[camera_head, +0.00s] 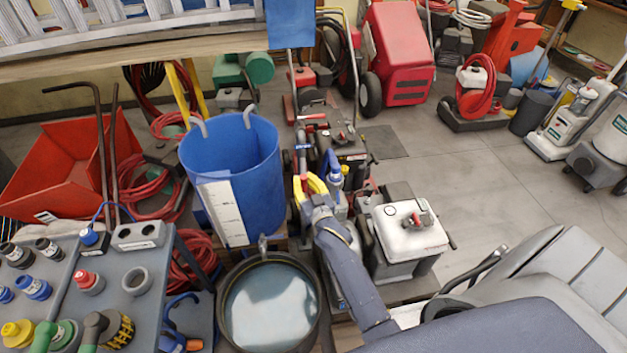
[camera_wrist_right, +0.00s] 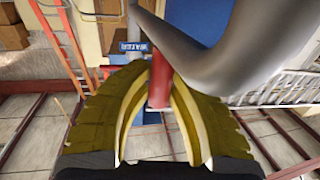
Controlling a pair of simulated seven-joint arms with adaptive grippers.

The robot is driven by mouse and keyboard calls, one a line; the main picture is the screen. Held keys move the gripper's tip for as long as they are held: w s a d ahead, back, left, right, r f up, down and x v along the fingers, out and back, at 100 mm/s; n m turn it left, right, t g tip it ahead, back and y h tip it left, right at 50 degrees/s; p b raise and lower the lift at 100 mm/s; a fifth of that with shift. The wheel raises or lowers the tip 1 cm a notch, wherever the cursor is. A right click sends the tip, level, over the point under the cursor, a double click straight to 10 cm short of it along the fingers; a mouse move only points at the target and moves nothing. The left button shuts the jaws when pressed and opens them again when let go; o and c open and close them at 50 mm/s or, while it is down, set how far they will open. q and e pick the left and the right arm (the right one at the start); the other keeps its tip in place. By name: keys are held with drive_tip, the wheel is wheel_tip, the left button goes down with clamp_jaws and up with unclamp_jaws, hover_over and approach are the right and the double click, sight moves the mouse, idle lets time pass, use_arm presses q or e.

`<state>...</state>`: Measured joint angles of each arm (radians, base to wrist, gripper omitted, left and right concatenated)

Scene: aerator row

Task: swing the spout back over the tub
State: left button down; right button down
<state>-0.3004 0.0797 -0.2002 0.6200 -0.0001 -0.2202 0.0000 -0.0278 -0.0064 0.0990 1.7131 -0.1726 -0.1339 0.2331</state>
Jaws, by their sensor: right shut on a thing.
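My right gripper (camera_head: 312,187), with yellow fingers, is to the right of the blue bucket and beyond the round dark tub (camera_head: 229,334), which holds water. In the right wrist view my right gripper (camera_wrist_right: 158,80) is shut on a red stem (camera_wrist_right: 161,90). A thick grey curved pipe (camera_wrist_right: 245,60), which looks like the spout, passes close to the fingers on the right. In the head view I cannot make out the spout clearly near the gripper. A small grey tap (camera_head: 262,244) shows at the tub's far rim. My left gripper is not in view.
A blue bucket (camera_head: 250,165) stands behind the tub. A panel with knobs (camera_head: 60,300) lies at the left. A white-topped machine (camera_head: 400,235) stands close to the right of my arm. Red hoses (camera_head: 190,265) lie left of the tub. Open floor (camera_head: 500,175) is farther right.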

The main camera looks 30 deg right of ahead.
drive_tip(key=w+a, duration=0.4)
drive_tip(key=a, duration=0.1)
drive_tip(key=shift+a, duration=0.4)
drive_tip(key=shift+f, duration=0.1)
drive_tip(key=c, duration=1.4)
unclamp_jaws()
drive_tip(key=shift+a, duration=0.1)
drive_tip(key=shift+o, duration=0.7)
drive_tip(key=shift+d, duration=0.2)
drive_tip(key=shift+s, duration=0.1)
drive_tip(key=s+a, duration=0.1)
drive_tip(key=s, duration=1)
drive_tip(key=shift+s+a, duration=0.25)
drive_tip(key=shift+s, duration=0.15)
